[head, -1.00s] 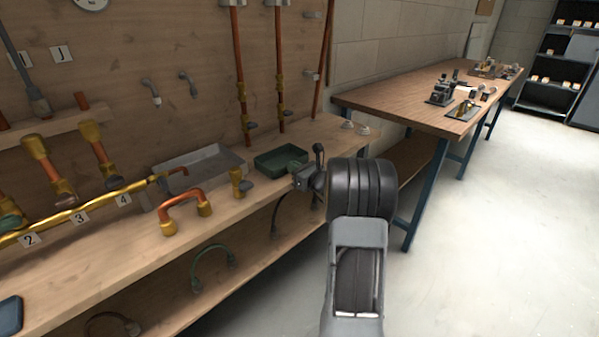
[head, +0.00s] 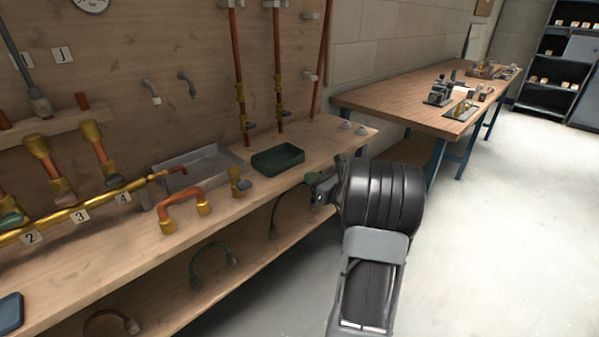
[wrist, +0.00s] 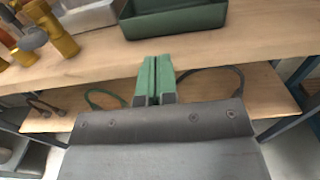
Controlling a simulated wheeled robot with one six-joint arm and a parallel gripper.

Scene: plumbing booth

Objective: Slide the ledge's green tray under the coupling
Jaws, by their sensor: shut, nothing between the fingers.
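The green tray (head: 291,155) rests on the ledge (head: 262,195), right of a grey metal tray. Its near wall also fills the top of the wrist view (wrist: 178,22). Two upright copper pipes with brass fittings come down the back board behind the tray; I cannot tell which fitting, such as the left one (head: 240,92), is the coupling. My gripper (head: 314,180) is off the ledge's front edge, to the right of the tray and apart from it. In the wrist view its green fingertips (wrist: 155,66) are together and empty, just short of the near wall.
The grey metal tray (head: 222,161), a copper U-bend (head: 183,200) and a small brass valve (head: 238,182) stand left of the green tray. Two small pale fittings (head: 361,129) sit at the ledge's right end. Floor on the right is clear.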

